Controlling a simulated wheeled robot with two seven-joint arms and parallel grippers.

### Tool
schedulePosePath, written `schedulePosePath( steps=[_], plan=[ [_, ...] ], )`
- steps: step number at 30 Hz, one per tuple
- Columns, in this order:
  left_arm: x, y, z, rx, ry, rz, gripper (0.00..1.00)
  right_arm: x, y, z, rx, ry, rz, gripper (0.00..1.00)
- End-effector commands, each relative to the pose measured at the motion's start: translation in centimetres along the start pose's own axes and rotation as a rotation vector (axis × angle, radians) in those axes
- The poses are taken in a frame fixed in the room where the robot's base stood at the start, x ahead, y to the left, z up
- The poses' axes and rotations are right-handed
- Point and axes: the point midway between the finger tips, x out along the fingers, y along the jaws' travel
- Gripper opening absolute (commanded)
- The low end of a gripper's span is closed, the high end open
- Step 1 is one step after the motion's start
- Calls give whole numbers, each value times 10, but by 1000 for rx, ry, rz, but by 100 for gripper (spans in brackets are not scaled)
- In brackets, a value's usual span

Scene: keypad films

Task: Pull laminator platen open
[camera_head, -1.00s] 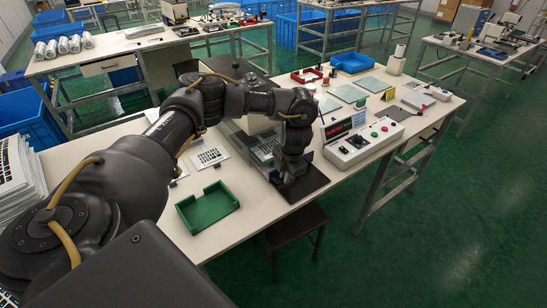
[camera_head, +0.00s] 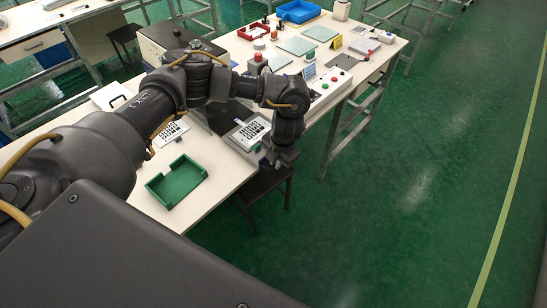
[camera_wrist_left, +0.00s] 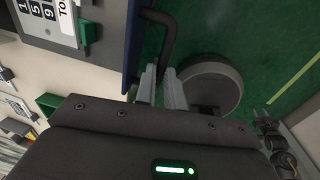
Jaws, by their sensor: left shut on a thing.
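The laminator platen (camera_head: 237,143) is a flat plate at the table's front edge. A keypad film (camera_head: 250,131) with black squares lies on it. In the left wrist view the film (camera_wrist_left: 45,14) shows at top left beside a small green piece (camera_wrist_left: 88,32). A black bar handle (camera_wrist_left: 168,25) stands off the platen's dark blue front edge (camera_wrist_left: 132,45). My left gripper (camera_wrist_left: 162,75) is shut on this handle, its pale fingers on either side of it. In the head view my left gripper (camera_head: 280,159) is at the front edge, partly hidden by my wrist. My right gripper is out of view.
A green tray (camera_head: 177,182) sits left of the platen. A control box (camera_head: 331,87) with red and green buttons stands right. A dark stool (camera_head: 263,188) is below the front edge. Open green floor (camera_head: 400,190) lies to the right.

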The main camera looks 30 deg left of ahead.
Motion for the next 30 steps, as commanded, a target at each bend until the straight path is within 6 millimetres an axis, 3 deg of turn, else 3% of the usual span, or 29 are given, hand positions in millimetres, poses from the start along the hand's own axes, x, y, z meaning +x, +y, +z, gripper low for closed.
schedulePosePath(
  steps=[1, 2, 6, 17, 30],
  plan=[
    [0, 0, 1, -1, -2, 0, 0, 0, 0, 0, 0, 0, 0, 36],
    [0, 0, 1, -1, -2, 0, 14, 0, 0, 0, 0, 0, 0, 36],
    [0, 1, 0, -1, -1, 0, 32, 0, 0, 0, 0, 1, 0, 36],
    [-6, 1, 1, 0, -4, 1, 32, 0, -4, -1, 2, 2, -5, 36],
    [-84, 1, 2, 2, -5, 3, 32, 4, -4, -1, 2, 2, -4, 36]
  ],
)
